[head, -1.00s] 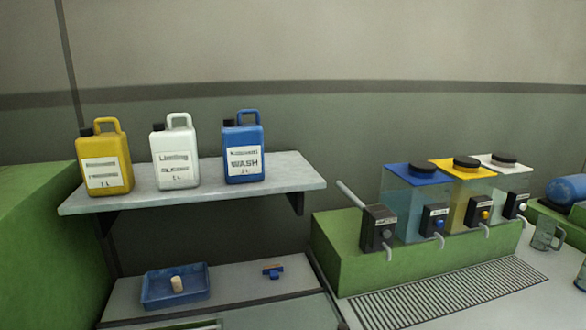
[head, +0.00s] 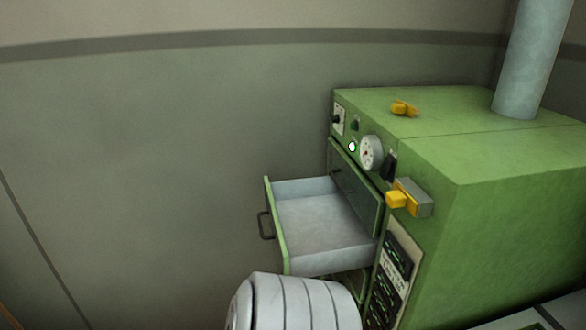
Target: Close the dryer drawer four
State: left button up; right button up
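A green dryer cabinet (head: 500,210) stands at the right in the head view. One drawer (head: 325,225) is pulled out to the left, with a grey, empty-looking inside. Its green front (head: 275,228) carries a dark handle (head: 265,226). I cannot read a number on this drawer. A pale ribbed part (head: 295,303), which looks like part of my arm, covers the area below the drawer. Neither gripper shows in this view.
The space left of the drawer is clear up to the plain wall.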

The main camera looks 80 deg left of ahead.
aim_at(316, 230)
jog(key=u, duration=2.85)
